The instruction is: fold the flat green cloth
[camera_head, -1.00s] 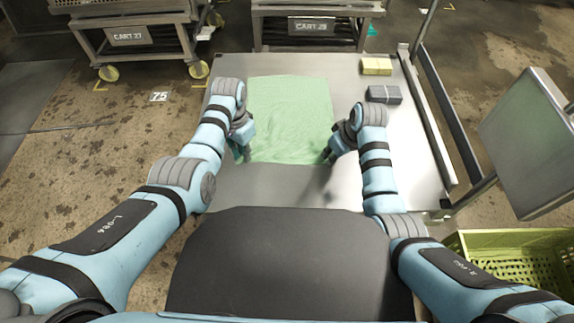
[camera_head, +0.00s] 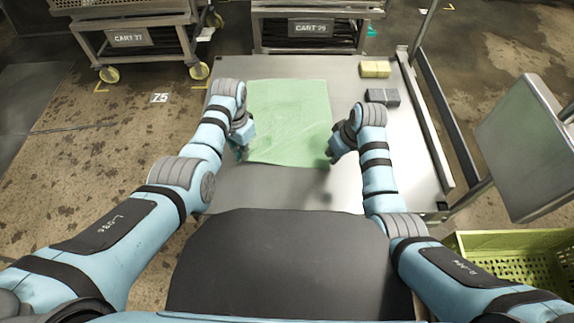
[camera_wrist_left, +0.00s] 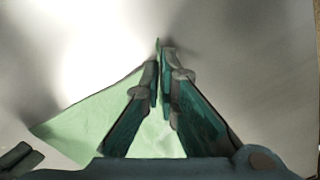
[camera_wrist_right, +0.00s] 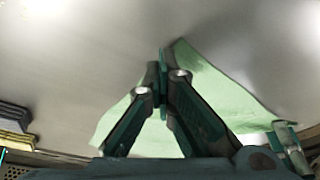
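The green cloth (camera_head: 288,120) is spread as a single, nearly square sheet on the metal table, with its near edge toward me. My left gripper (camera_head: 243,152) is at its near left corner. In the left wrist view the fingers (camera_wrist_left: 160,62) are shut, with a sliver of green cloth (camera_wrist_left: 90,128) at their tips. My right gripper (camera_head: 330,157) is at the near right corner. In the right wrist view its fingers (camera_wrist_right: 164,72) are shut at a pointed corner of the cloth (camera_wrist_right: 215,90); the pinch itself is partly hidden. The near edge looks slightly raised.
The metal table (camera_head: 270,190) is bare in front of the cloth. A rail (camera_head: 440,120) and panel (camera_head: 525,145) stand at right, above a green crate (camera_head: 515,260).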

